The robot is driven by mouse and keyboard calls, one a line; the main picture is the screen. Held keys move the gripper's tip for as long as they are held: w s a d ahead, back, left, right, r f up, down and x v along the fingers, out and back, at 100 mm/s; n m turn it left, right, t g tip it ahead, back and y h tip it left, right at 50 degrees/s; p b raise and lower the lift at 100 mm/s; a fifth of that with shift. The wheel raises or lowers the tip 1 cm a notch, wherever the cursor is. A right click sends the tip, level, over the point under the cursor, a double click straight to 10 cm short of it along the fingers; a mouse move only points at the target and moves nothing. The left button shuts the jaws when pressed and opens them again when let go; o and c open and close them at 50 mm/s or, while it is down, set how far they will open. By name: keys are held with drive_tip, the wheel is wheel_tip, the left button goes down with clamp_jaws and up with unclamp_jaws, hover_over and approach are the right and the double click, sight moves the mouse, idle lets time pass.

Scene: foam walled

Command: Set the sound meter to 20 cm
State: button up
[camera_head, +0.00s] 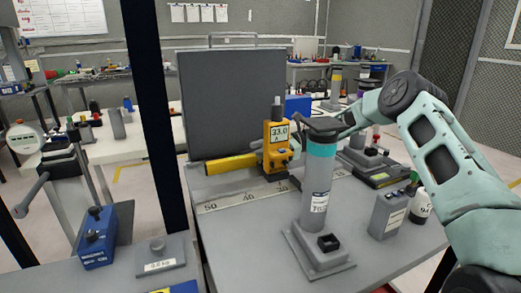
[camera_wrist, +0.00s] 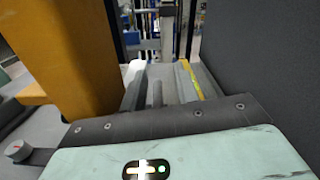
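The yellow sound meter (camera_head: 277,149) stands upright on the bench; its display appears to read 33.0. Its base is at a ruled scale (camera_head: 229,201), where 50 and 40 show to its left; lower marks to its right are partly hidden. My gripper (camera_head: 334,127) is right of the meter, near the top of a grey cylinder with a teal band (camera_head: 317,185), and partly hidden. In the wrist view a large orange-yellow body (camera_wrist: 68,55), apparently the meter, fills the left side close by. The fingers are not clearly distinguishable, so their opening cannot be read.
A dark grey panel (camera_head: 232,100) stands behind the meter and fills the wrist view's right side (camera_wrist: 265,60). A yellow bar (camera_head: 229,165) lies left of the meter. A grey box (camera_head: 388,213) and a bottle (camera_head: 421,206) stand at right. The bench front left of the cylinder is clear.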

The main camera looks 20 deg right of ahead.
wheel_tip(320, 180, up, 10)
drive_tip(key=shift+f+p, duration=0.1)
drive_tip(key=shift+p, duration=0.4)
